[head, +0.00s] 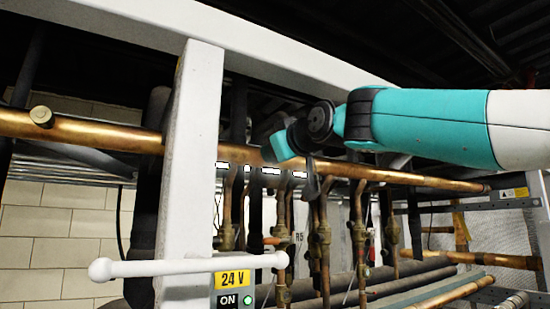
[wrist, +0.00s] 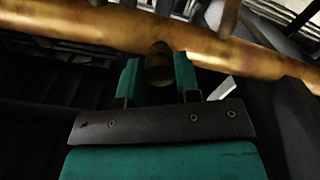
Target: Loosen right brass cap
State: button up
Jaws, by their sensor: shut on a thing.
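The right brass cap (wrist: 159,62) is a short, round stub on the side of the horizontal brass pipe (wrist: 225,50). In the wrist view it sits between the two green fingers of my gripper (wrist: 159,76), which is shut on it. In the head view my gripper (head: 275,149) is at the brass pipe (head: 100,133), right of the white post, and the held cap is hidden there. Another brass cap (head: 41,116) shows on the same pipe at the far left, with nothing near it.
A white post (head: 190,170) and a white overhead beam (head: 260,45) frame the rack. A white handle bar (head: 190,265) and a 24 V ON panel (head: 232,290) are in front. Several vertical copper pipes with valves (head: 323,232) hang below the brass pipe.

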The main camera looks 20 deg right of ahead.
jog(key=o, duration=0.9)
jog(key=s+d+b, duration=0.1)
jog(key=s+b, duration=0.2)
jog(key=s, duration=0.2)
jog(key=s+d+b, duration=0.1)
jog(key=s+b, duration=0.3)
jog(key=s, duration=0.2)
jog(key=s+d+b, duration=0.1)
jog(key=s+b, duration=0.2)
jog(key=s, duration=0.3)
jog(key=shift+s+d, duration=0.1)
jog(key=shift+d, duration=0.1)
